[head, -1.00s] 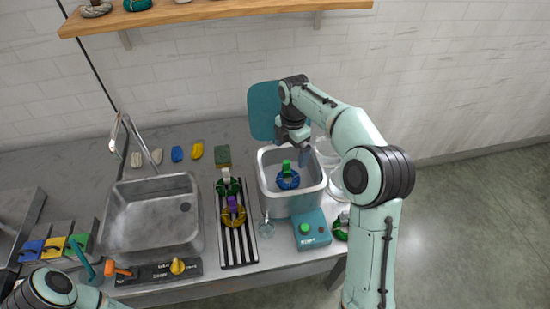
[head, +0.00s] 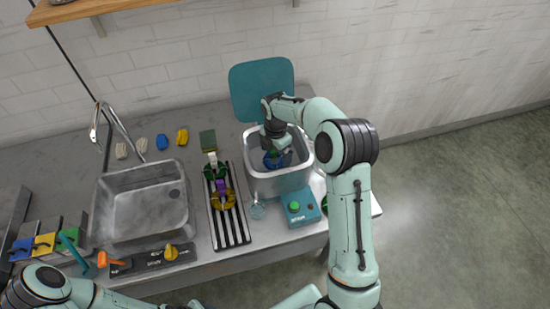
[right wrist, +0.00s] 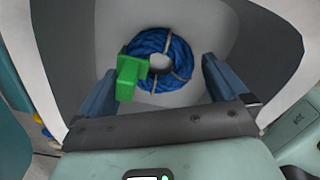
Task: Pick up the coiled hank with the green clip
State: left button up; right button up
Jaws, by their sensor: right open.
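The blue coiled hank (right wrist: 181,52) with the green clip (right wrist: 131,77) lies flat at the bottom of an open metal bin (head: 285,184). In the head view the hank (head: 286,159) is partly hidden by my right gripper (head: 274,148), which reaches down into the bin from above. In the right wrist view the right gripper's two fingers (right wrist: 160,88) stand apart, with the green clip near the left finger and the hank ahead between them. It holds nothing. My left gripper is out of the picture; only part of that arm shows at lower left.
The bin's walls surround my right gripper closely. A teal lid (head: 262,88) stands upright behind it. A glass (head: 257,209) and a teal box with a green button (head: 300,208) stand in front. A striped rack (head: 230,226) with other hanks and a sink (head: 143,205) lie left.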

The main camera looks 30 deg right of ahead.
jog(key=shift+w+f, duration=0.1)
jog(key=shift+f, duration=0.6)
jog(key=c, duration=0.8)
jog(key=shift+r, duration=0.15)
